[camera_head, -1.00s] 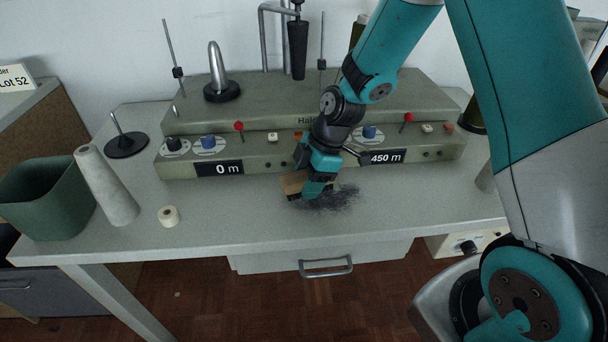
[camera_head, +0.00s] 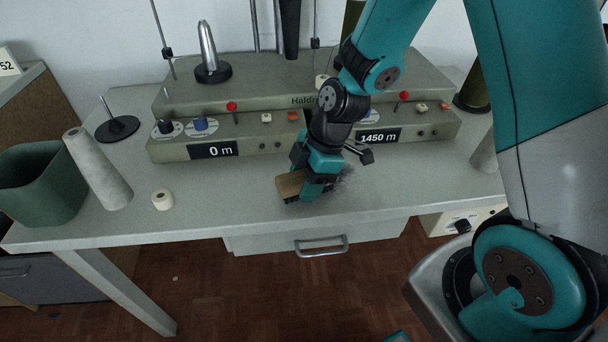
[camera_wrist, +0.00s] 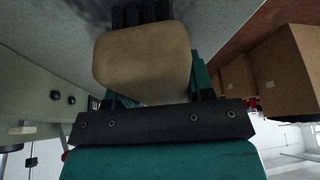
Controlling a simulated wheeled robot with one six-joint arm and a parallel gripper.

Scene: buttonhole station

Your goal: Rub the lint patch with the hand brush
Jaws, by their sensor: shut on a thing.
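The hand brush (camera_head: 289,185) has a tan wooden back and dark bristles. My gripper (camera_head: 311,191) is shut on it, low over the table near the front. In the wrist view the brush's wooden back (camera_wrist: 143,62) fills the space between the fingers, with dark bristles at the top against the grey table. The lint patch (camera_head: 346,176) is a dark, fuzzy smudge on the table, just right of my gripper and partly hidden behind it. Whether the bristles touch the table is hard to tell.
The winding machine (camera_head: 272,140) with displays and knobs stands behind. A green bin (camera_head: 40,185), a grey cone (camera_head: 98,170) and a small thread spool (camera_head: 162,200) stand at the left. The table's front edge (camera_head: 230,229) is close. Clear table lies between spool and brush.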

